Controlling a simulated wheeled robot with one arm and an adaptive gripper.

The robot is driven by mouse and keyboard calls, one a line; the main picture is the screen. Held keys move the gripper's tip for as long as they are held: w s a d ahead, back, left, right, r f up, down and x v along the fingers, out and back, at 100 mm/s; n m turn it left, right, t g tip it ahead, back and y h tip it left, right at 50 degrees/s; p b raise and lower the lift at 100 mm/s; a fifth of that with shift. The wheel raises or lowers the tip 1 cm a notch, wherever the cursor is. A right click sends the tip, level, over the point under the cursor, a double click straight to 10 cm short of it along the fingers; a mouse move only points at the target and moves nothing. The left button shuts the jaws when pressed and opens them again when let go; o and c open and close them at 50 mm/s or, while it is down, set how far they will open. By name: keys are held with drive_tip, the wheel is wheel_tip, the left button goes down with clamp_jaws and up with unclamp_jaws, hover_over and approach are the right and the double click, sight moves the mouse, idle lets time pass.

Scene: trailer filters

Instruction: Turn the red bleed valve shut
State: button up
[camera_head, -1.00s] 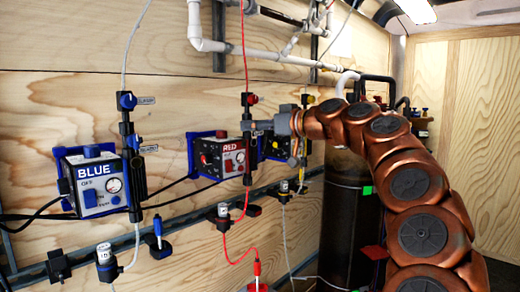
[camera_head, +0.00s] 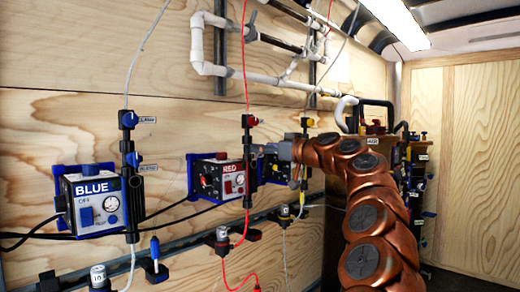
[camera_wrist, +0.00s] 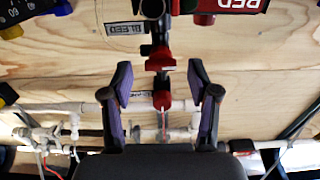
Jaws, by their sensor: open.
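In the wrist view the red bleed valve (camera_wrist: 160,60) has a red handle on a black fitting, beside an upside-down BLEED label (camera_wrist: 125,30). My gripper (camera_wrist: 160,75) is open, with one finger on each side of the handle and visible gaps to both. Whether the fingertips reach the handle's depth I cannot tell. In the head view my gripper (camera_head: 262,150) is at the red line, right of the RED box (camera_head: 222,178), and hides the bleed valve. A second red valve (camera_head: 251,121) sits above it; it also shows between the fingers in the wrist view (camera_wrist: 162,101).
The BLUE box (camera_head: 92,200) with its blue valves stands at the left. A yellow valve (camera_head: 307,122) and its line are close to the right of my gripper. White pipes (camera_head: 265,78) run along the wall above. A black rail crosses below the boxes.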

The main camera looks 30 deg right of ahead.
drive_tip(key=shift+x, duration=0.95)
drive_tip(key=shift+a, duration=0.1)
